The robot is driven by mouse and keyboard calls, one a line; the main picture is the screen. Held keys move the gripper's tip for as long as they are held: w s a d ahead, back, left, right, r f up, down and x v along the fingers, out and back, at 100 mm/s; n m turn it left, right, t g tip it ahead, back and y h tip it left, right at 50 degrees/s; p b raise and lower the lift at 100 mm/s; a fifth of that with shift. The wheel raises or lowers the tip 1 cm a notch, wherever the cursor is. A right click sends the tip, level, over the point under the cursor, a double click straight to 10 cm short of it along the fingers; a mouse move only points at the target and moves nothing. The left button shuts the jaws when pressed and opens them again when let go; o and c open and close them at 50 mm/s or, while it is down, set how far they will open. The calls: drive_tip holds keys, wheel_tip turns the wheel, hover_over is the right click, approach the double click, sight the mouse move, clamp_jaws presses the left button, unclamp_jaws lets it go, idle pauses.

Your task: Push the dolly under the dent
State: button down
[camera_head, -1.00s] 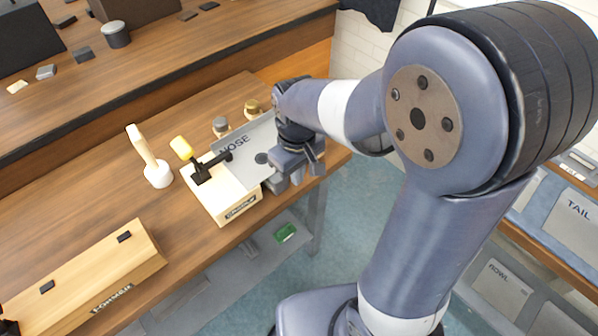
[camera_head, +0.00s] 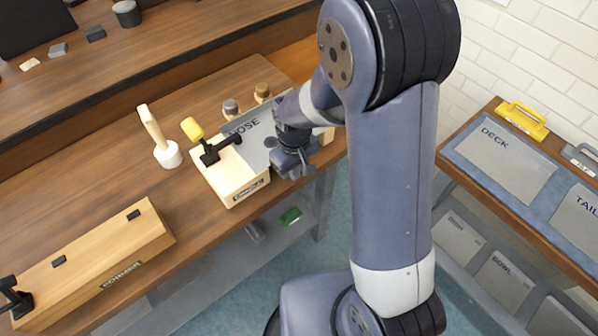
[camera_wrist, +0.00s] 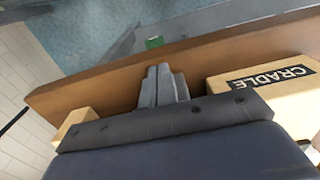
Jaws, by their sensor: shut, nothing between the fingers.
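My gripper (camera_head: 292,170) is shut and empty at the table's front edge, right beside the wooden cradle (camera_head: 238,188); its closed fingers also show in the wrist view (camera_wrist: 163,85), left of the cradle (camera_wrist: 265,90). A dark round spot (camera_head: 270,142) near the panel's right side may be the dent. I cannot make out the dolly for certain. A pale block partly behind my gripper (camera_head: 325,135) also shows at the left in the wrist view (camera_wrist: 75,124).
A mallet (camera_head: 165,152) stands left of the cradle, two capped jars (camera_head: 263,92) behind the panel. A long wooden former (camera_head: 95,262) lies at the front left. A rack (camera_head: 505,160) with DECK and TAIL trays is at the right. The table between former and cradle is clear.

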drive_tip(key=shift+w+a, duration=0.6)
drive_tip(key=shift+w, duration=0.25)
